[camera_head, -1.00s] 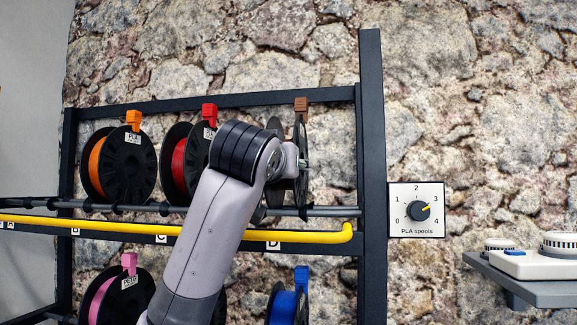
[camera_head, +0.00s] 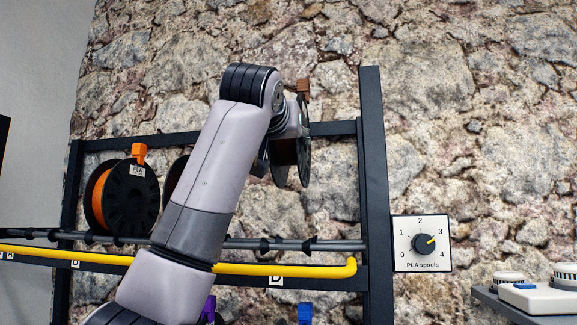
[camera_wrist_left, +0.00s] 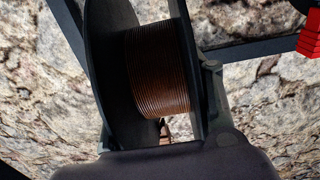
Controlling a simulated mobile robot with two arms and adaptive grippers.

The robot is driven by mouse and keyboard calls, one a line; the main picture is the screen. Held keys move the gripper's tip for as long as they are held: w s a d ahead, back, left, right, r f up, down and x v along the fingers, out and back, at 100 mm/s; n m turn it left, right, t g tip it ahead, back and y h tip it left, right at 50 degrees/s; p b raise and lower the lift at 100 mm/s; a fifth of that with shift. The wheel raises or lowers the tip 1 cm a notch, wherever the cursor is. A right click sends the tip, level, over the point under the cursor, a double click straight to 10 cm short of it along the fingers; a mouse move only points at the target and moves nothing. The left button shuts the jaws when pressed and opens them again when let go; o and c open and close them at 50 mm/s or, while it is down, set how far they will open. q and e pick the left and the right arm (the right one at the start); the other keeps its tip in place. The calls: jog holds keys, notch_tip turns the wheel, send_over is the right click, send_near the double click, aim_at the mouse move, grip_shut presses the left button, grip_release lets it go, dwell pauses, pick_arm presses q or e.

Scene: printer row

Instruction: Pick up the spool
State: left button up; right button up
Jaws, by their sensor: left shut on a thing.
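The spool (camera_head: 305,155) with dark flanges and a brown clip on top is seen nearly edge-on in the head view. It hangs above the grey rod, in front of the rack's upper right part. My left gripper (camera_head: 287,148) is shut on it; my arm hides part of both. In the left wrist view the spool's brown filament (camera_wrist_left: 158,70) fills the middle between dark flanges, with a finger of my left gripper (camera_wrist_left: 214,100) against its right side. My right gripper is not in view.
The yellow bar (camera_head: 300,268) runs below. The rack's dark post (camera_head: 374,180) stands right of the held spool. A dial panel (camera_head: 421,243) points near 3.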

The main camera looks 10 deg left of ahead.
pick_arm(q)
jog(key=shift+r+p, duration=0.3)
jog(key=shift+r, duration=2.7)
jog(key=shift+r, duration=0.1)
